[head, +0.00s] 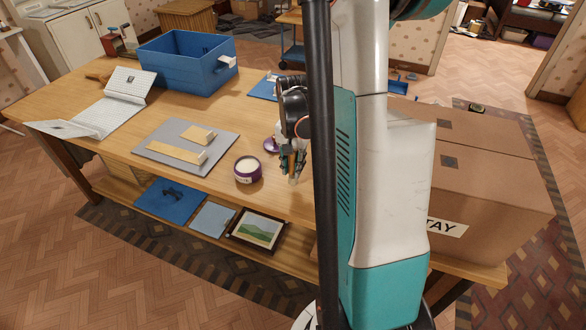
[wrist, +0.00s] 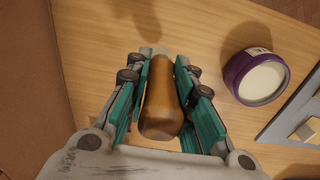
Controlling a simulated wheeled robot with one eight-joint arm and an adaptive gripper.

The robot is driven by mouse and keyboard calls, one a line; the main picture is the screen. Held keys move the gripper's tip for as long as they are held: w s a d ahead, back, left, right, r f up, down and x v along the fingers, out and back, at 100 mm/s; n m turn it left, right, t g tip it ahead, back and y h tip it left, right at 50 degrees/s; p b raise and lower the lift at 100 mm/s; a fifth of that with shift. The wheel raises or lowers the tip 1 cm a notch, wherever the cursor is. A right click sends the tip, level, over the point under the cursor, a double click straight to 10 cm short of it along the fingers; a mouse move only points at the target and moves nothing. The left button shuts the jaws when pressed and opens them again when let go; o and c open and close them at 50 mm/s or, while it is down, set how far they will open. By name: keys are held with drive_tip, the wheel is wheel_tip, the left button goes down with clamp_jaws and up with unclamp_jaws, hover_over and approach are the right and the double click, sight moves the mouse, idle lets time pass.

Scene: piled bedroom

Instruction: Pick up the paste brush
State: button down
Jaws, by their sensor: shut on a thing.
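The paste brush shows in the wrist view as a brown wooden handle (wrist: 165,108) between the two teal fingers of my gripper (wrist: 167,95). The fingers are shut on the handle, one on each side. In the head view my gripper (head: 291,168) is over the table near its front edge, with the brush (head: 293,180) pointing down, its pale end low over the wood. I cannot tell whether that end touches the table. The upper part of the brush is hidden by the fingers in the head view.
A purple paste jar (head: 247,171) stands left of my gripper, its purple lid (head: 271,145) behind. A grey board (head: 168,158) with wooden pieces lies further left. A blue crate (head: 180,80) stands at the back. Large cardboard boxes (head: 490,190) fill the right side.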

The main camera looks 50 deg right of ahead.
wheel_tip(320, 180, up, 17)
drive_tip(key=p, duration=0.5)
drive_tip(key=c, duration=1.9)
unclamp_jaws()
clamp_jaws()
drive_tip(key=w+a+f+n, duration=0.3)
drive_tip(key=a+f+n, duration=0.1)
drive_tip(key=a, duration=0.5)
drive_tip(key=w+a+f+n, duration=0.3)
drive_tip(key=a+f+n, duration=0.2)
drive_tip(key=a, duration=0.4)
drive_tip(key=w+a+f+n, duration=0.4)
drive_tip(key=a+f, duration=0.2)
drive_tip(key=a, duration=0.3)
drive_tip(key=shift+n+b, duration=0.3)
